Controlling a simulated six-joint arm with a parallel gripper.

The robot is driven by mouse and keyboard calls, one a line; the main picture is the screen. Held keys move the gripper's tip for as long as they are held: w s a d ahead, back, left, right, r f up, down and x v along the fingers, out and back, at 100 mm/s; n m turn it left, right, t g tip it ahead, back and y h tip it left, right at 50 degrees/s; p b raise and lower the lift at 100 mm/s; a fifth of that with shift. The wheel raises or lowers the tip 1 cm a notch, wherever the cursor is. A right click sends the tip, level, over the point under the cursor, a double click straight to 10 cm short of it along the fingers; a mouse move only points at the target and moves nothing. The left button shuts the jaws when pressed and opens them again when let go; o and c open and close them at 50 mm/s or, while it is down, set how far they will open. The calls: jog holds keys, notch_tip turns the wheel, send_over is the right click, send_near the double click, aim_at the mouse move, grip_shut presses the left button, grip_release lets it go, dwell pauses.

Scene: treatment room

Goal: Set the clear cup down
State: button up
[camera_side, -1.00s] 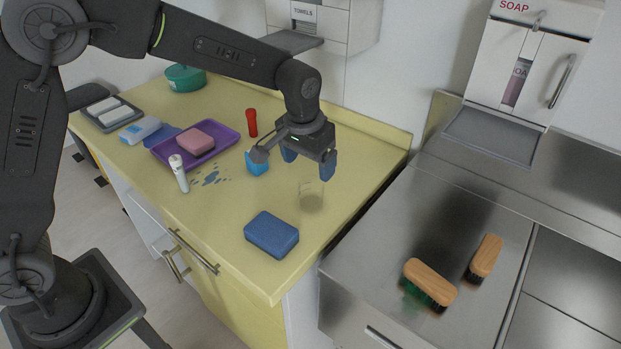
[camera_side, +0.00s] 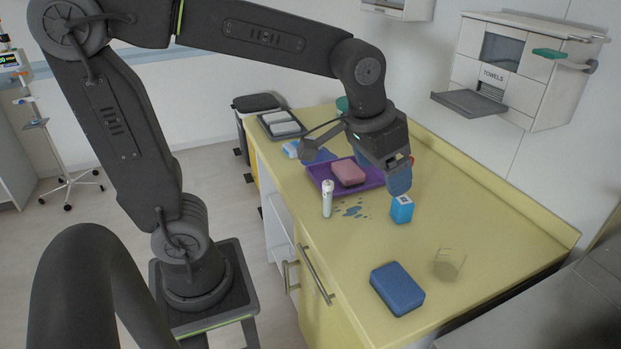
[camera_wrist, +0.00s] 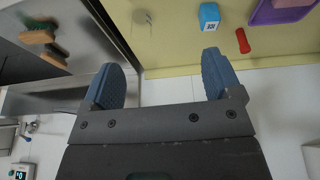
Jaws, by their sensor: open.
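The clear cup (camera_side: 449,264) stands on the yellow counter (camera_side: 487,222), right of the blue sponge (camera_side: 397,288). It is see-through and faint; in the wrist view it shows dimly near the top edge (camera_wrist: 143,17). My gripper (camera_side: 384,170) is open with nothing between its blue fingers. In the side view it hangs over the counter near the purple tray, behind the small blue box and well apart from the cup.
A small blue box (camera_side: 401,209), a white bottle (camera_side: 327,199) and a purple tray (camera_side: 320,172) with a pink sponge (camera_side: 348,173) are close to my gripper. Blue spots mark the counter. A towel dispenser (camera_side: 493,75) hangs on the wall. Brushes (camera_wrist: 36,36) lie on the steel surface.

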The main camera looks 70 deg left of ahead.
jog(key=s+a+f+t, duration=0.1)
jog(key=s+a, duration=0.2)
jog(key=s, duration=0.8)
jog(key=shift+s+f+t, duration=0.15)
jog(key=shift+t, duration=0.25)
